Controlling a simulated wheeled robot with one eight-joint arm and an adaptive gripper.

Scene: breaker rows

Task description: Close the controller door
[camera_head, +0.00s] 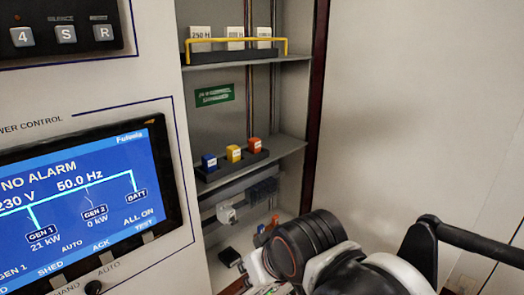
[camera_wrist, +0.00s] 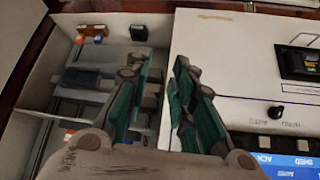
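The white panel with the blue controller screen (camera_head: 75,205) fills the left of the head view and appears to be the controller door. Its right edge stands beside an open compartment (camera_head: 225,125) whose shelves are exposed. In the wrist view the panel (camera_wrist: 225,75) shows upside down on the right, with a dark knob (camera_wrist: 275,113) and part of the screen. My gripper (camera_wrist: 162,63) is open, with green-padded fingers apart and nothing seen between them but the panel's edge region. I cannot tell whether either finger touches the panel. In the head view its fingers are mostly hidden.
The compartment holds a yellow rail (camera_head: 235,45), a green label (camera_head: 214,95), and blue, yellow and orange blocks (camera_head: 233,155) on a shelf. A dark post (camera_head: 318,90) bounds it on the right. A plain white surface (camera_head: 420,110) lies beyond.

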